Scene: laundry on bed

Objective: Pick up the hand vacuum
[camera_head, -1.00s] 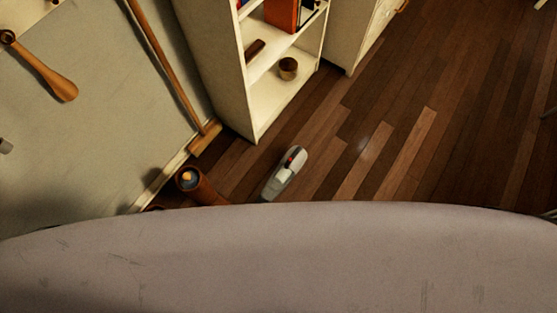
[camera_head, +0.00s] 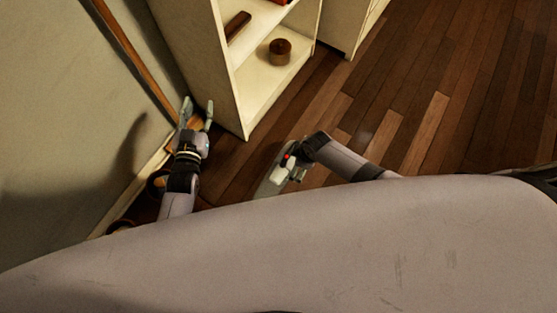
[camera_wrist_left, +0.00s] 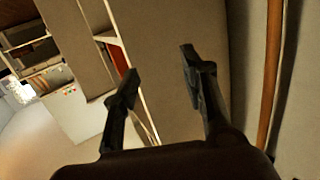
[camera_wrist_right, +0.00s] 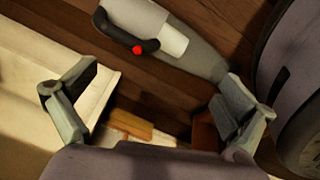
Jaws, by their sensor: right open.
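The hand vacuum (camera_head: 266,187) lies on the wooden floor beside the white shelf in the head view, partly hidden by my right gripper (camera_head: 289,174). In the right wrist view the vacuum (camera_wrist_right: 145,22) shows a white and grey body, a dark handle and a red button. It lies beyond the open fingers of my right gripper (camera_wrist_right: 152,93), with nothing between them. My left gripper (camera_head: 197,103) is open and empty near the wall and the shelf's corner. Its spread fingers (camera_wrist_left: 160,76) also show in the left wrist view.
The white shelf (camera_head: 240,112) stands close to my left gripper. A wooden pole (camera_head: 128,50) leans along the wall (camera_head: 50,90) behind it. The wooden floor (camera_head: 440,80) to the right is clear.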

